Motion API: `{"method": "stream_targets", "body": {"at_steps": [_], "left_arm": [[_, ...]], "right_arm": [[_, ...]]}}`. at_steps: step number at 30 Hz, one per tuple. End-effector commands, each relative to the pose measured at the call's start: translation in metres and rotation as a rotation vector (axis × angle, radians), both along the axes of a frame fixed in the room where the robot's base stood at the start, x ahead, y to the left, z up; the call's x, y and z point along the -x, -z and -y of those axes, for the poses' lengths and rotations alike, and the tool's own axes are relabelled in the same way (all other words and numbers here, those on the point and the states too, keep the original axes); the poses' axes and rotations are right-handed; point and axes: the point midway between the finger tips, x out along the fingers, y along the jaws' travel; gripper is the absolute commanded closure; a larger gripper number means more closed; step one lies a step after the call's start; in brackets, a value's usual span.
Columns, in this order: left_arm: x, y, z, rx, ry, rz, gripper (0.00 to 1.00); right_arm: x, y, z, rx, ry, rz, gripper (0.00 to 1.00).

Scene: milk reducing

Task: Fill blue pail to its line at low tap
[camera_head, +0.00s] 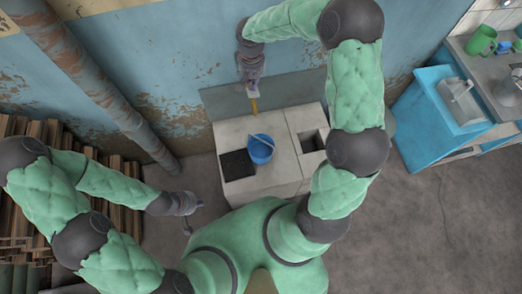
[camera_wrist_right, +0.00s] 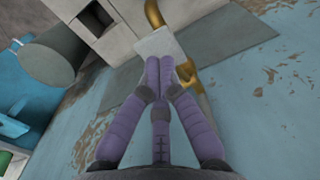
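The blue pail (camera_head: 260,152) stands upright on the pale block under the tap, its handle lying across the top. Its line and any water inside are too small to make out. The brass tap (camera_head: 254,105) comes from the wall above the pail. In the right wrist view the tap's brass spout (camera_wrist_right: 153,14) curves beyond a pale flat piece (camera_wrist_right: 160,43). My right gripper (camera_wrist_right: 159,62) is closed with its fingertips at this piece; it also shows by the wall (camera_head: 251,84). My left gripper (camera_head: 188,212) is low, left of the block, apart from the pail; its fingers are unclear.
The pale block (camera_head: 284,170) has a dark panel (camera_head: 238,165) and a square opening (camera_head: 311,141). A rusty pipe (camera_head: 100,80) and stacked wood (camera_head: 125,190) stand left. A blue cabinet (camera_head: 425,125) and a counter with green mugs (camera_head: 482,40) are right. Open floor lies lower right.

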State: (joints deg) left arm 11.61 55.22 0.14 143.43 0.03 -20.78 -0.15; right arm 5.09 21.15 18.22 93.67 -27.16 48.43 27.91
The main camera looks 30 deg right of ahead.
Motion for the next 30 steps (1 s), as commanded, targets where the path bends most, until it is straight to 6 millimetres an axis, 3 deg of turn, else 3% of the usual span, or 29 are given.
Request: {"method": "stream_targets", "body": {"at_steps": [30], "left_arm": [[0.0, 0.01, 0.0, 0.0, 0.0, 0.0, 1.0]], "right_arm": [[0.0, 0.016, 0.0, 0.0, 0.0, -0.001, 1.0]]}}
